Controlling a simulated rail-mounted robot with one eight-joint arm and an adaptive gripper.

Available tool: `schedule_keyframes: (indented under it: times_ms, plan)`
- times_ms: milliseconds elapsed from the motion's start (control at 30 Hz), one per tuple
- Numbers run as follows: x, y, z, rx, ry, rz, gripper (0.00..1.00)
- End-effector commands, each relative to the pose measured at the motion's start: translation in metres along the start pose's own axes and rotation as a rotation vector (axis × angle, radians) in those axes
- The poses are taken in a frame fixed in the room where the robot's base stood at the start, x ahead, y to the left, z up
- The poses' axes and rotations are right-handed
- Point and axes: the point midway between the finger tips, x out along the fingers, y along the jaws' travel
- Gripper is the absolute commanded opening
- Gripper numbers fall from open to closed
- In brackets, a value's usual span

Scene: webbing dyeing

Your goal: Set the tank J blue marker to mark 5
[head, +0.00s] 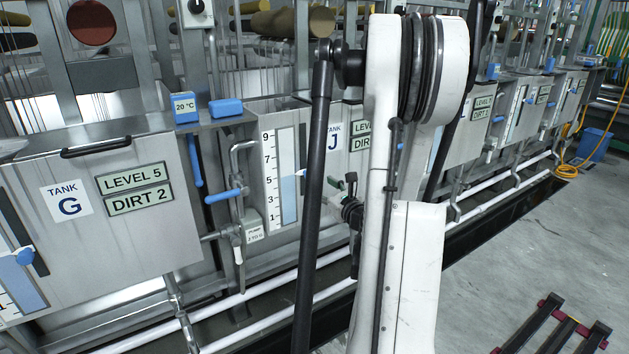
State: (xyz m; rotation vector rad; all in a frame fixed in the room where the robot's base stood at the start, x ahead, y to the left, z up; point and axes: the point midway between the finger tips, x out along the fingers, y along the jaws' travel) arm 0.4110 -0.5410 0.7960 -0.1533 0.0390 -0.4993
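Tank J (333,143) stands in the middle, partly covered by my arm. A small blue piece (302,172), apparently the blue marker, shows at the gauge's right edge at about the height of 5. The rest of it is hidden behind a dark tube of my arm, so its exact mark is unclear.
Tank G (130,210) is at left with its own blue marker (25,257). Pipes and a blue-handled valve (224,195) stand left of the gauge. Grey floor (530,240) is open at right.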

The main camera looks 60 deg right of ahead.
Motion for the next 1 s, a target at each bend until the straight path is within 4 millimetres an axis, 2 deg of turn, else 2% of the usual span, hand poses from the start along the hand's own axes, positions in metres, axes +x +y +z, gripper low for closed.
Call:
schedule_keyframes:
  times_ms: [100, 300, 900, 1000]
  plan:
    - [-0.018, -0.001, 0.000, 0.000, 0.000, -0.001, 0.44]
    - [-0.030, 0.000, 0.000, 0.000, 0.000, 0.000, 0.44]
    - [-0.031, 0.000, 0.000, 0.000, 0.000, 0.000, 0.44]
    - [-0.028, 0.003, 0.005, -0.001, 0.004, 0.004, 0.44]
